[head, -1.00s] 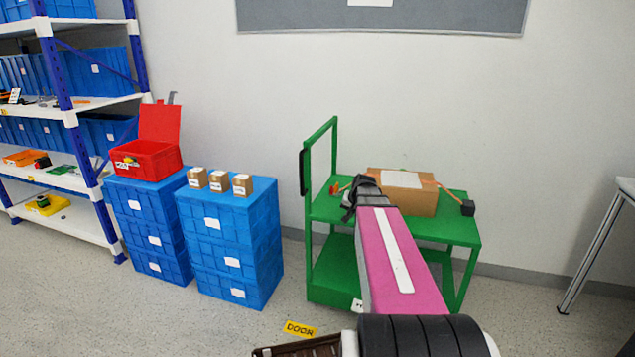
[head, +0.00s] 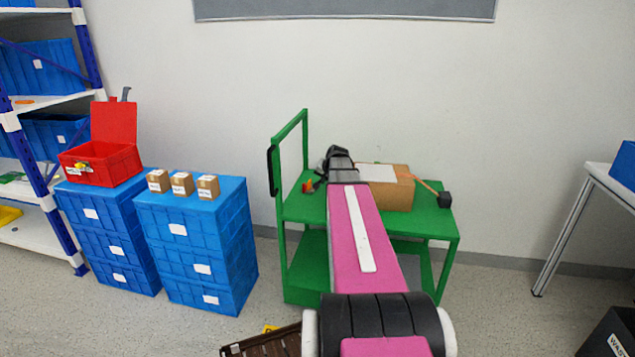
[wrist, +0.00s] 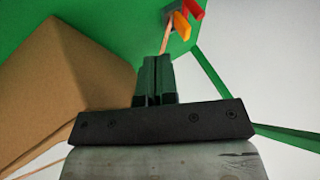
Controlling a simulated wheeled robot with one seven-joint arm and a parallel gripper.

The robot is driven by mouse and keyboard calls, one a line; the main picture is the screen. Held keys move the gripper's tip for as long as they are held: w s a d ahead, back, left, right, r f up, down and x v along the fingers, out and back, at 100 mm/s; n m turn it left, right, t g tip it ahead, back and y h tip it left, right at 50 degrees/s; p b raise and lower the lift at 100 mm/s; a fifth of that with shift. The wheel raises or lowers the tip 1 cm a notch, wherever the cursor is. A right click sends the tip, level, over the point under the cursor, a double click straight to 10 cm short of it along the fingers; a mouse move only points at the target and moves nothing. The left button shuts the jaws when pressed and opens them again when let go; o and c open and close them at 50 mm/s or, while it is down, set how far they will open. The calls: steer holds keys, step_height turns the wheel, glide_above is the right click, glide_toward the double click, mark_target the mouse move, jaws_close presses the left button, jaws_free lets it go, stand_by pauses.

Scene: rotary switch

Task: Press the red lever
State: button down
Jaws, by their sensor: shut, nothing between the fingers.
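A red lever (wrist: 192,9) shows at the top of the wrist view, beside an orange lever (wrist: 181,27) on a small grey block on the green cart. In the head view a small red-orange part of the switch (head: 307,187) shows on the left of the cart top (head: 300,211). My gripper (wrist: 157,60) is shut and empty. In the wrist view its fingertips point toward the switch and appear apart from the levers. In the head view my arm hides part of the cart, and the fingertips are hard to make out.
A cardboard box (head: 396,187) stands on the cart, close to the right of my arm. A cable links the switch and a black block (head: 445,200). The cart's green handle frame (head: 290,140) rises on the left. Blue drawers (head: 198,245) stand further left.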

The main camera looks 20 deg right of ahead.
steer(key=x, duration=0.8)
steer(key=shift+d, duration=0.1)
steer(key=shift+w+a+f, duration=0.25)
steer(key=shift+w+a, duration=0.8)
steer(key=shift+w, duration=0.15)
steer(key=shift+w+a, duration=0.35)
steer(key=shift+a, duration=0.1)
steer(key=shift+a, duration=0.15)
